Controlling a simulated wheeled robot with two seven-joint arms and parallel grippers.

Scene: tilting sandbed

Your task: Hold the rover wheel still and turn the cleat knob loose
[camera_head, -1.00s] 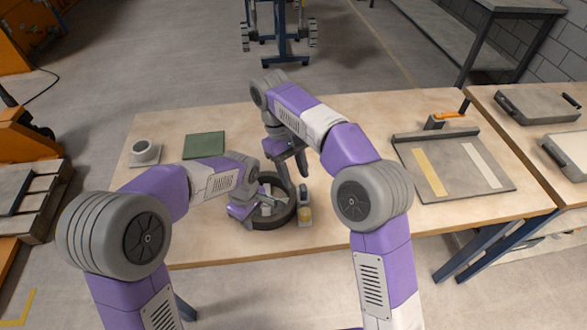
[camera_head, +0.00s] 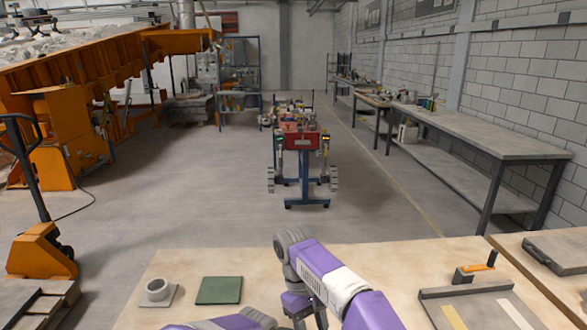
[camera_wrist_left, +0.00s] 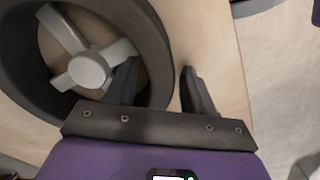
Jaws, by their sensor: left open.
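The rover wheel (camera_wrist_left: 155,45) shows in the left wrist view as a dark round rim with pale spokes and a grey hub (camera_wrist_left: 88,70). It lies on the wooden bench. My left gripper (camera_wrist_left: 159,74) is open, with one finger inside the rim and the other outside it. The rim wall passes between the fingers; I cannot tell whether either touches it. In the head view the wheel is below the picture edge. My right gripper (camera_head: 298,302) shows only in part at the bottom edge, and its fingertips are cut off. I cannot make out the cleat knob.
On the bench (camera_head: 400,262) stand a grey ring on a plate (camera_head: 157,290), a green mat (camera_head: 219,290) and a grey tray (camera_head: 480,308) with pale strips. A wheeled rover on a blue stand (camera_head: 303,165) is beyond, on open floor.

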